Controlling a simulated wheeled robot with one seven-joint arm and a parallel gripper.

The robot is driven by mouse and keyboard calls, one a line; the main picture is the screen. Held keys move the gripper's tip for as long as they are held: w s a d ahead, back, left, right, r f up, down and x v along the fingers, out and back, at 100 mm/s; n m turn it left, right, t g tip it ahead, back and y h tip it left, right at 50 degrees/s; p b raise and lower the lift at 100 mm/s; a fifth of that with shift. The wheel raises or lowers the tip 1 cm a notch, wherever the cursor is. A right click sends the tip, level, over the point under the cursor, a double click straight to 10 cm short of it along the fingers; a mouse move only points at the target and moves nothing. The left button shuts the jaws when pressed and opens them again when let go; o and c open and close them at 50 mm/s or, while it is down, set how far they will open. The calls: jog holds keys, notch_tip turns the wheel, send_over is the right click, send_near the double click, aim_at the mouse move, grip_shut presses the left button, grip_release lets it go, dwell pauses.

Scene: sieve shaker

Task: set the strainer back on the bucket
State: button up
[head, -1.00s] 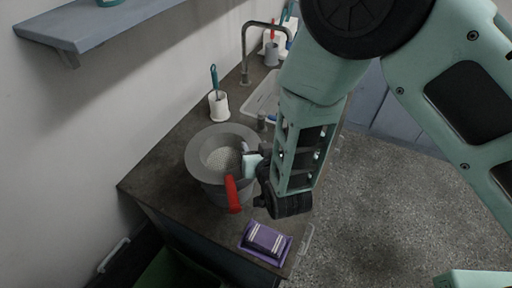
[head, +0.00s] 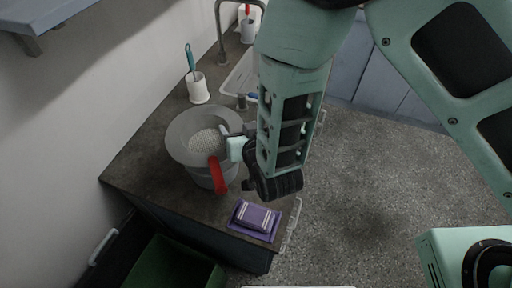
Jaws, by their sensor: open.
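The grey strainer (head: 181,149), with a wide rim and a pale perforated middle, sits on top of the grey bucket (head: 201,176) on the counter. A red handle (head: 217,175) hangs down at the front right. My gripper (head: 232,140) is at the strainer's right rim, with its jaws open. My arm comes down from the upper right. The fingertips are small here, and I cannot tell whether they touch the rim. Part of the bucket is hidden below the strainer and behind the red handle.
A purple tray with a purple and white packet (head: 257,217) lies at the counter's front corner. A white holder with a teal-handled brush (head: 198,88) stands behind the bucket. A sink (head: 238,78) and faucet (head: 219,30) are farther back. A green bin (head: 170,265) is below left.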

jog(key=p+v, duration=0.5)
jog(key=v, duration=1)
jog(key=shift+s+r+p, duration=0.2)
jog(key=shift+p, duration=0.15)
jog(key=shift+w, duration=0.1)
jog(key=s+d+r+n+g+h+b, duration=0.2)
jog(key=s+d+r+g+b, duration=0.1)
jog(key=d+g, duration=0.3)
jog(key=s+d+r+n+g+h+b, duration=0.3)
jog(key=s+d+r+g+b, duration=0.1)
jog(key=d+r+g+b, duration=0.1)
jog(key=shift+d+g+b, duration=0.3)
jog(key=shift+d+g, duration=0.4)
jog(key=shift+d, duration=0.35)
